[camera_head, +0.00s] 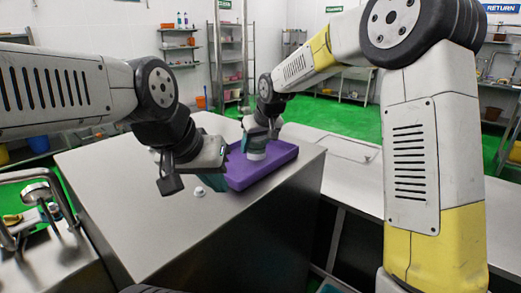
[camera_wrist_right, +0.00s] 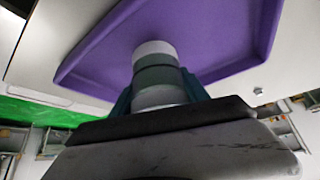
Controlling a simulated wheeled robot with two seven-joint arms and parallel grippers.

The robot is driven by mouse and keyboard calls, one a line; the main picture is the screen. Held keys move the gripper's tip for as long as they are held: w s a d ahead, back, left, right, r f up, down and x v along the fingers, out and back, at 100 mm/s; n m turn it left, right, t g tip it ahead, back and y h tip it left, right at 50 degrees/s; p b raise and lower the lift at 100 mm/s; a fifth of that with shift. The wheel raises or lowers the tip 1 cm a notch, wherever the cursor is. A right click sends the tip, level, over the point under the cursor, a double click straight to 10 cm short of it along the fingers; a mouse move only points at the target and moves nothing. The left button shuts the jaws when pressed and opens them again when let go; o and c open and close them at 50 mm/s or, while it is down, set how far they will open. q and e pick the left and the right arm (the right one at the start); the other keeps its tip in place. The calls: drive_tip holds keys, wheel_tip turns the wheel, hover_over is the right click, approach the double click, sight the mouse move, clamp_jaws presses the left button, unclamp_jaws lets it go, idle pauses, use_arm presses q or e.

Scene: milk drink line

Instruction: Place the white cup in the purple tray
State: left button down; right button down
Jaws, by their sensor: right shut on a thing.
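The white cup (camera_head: 257,154) has a dark green band around its middle. My right gripper (camera_head: 256,137) is shut on it, with a teal finger on each side of the cup (camera_wrist_right: 154,50) in the right wrist view. The purple tray (camera_head: 279,163) lies on the grey counter, and the cup is upright over its inner floor. I cannot tell whether the cup's base touches the tray (camera_wrist_right: 225,30). My left gripper (camera_head: 193,180) hangs over the counter just left of the tray, with no held thing visible. Its fingertips are not clear enough to tell their opening.
A small white item (camera_head: 199,191) stands on the counter (camera_head: 130,210) below my left gripper. The counter's front edge drops off close to the tray. A sink with a tap (camera_head: 38,192) is at the lower left. The front left of the counter is clear.

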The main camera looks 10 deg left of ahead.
drive_tip(key=shift+f, duration=0.8)
drive_tip(key=c, duration=0.6)
unclamp_jaws()
drive_tip(key=shift+f, duration=0.15)
